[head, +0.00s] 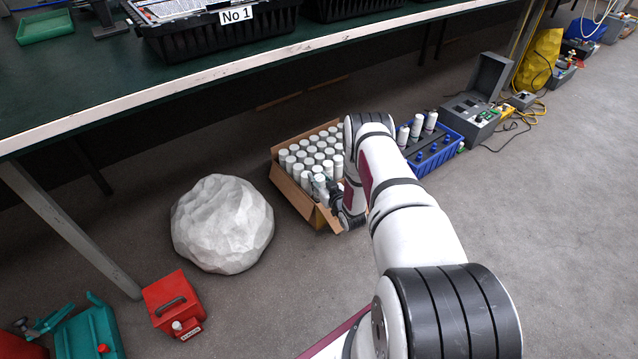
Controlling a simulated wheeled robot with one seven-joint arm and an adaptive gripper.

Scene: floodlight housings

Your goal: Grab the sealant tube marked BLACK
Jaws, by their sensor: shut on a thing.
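A cardboard box (290,190) on the floor holds several rows of upright white tubes (311,152). My gripper (330,190) is at the box's near right corner, low among the front tubes. It is shut on a tube (319,182) there, partly hidden by the fingers. A blue crate (447,155) right of my arm holds a few white tubes (416,127) and several dark items with blue caps (420,154). The labels are too small to read, so I cannot tell which tube is marked BLACK.
A large pale rock (222,224) lies left of the box. A green-topped bench (110,75) spans the upper left. A grey case (488,85) stands beyond the crate. Floor at right is clear.

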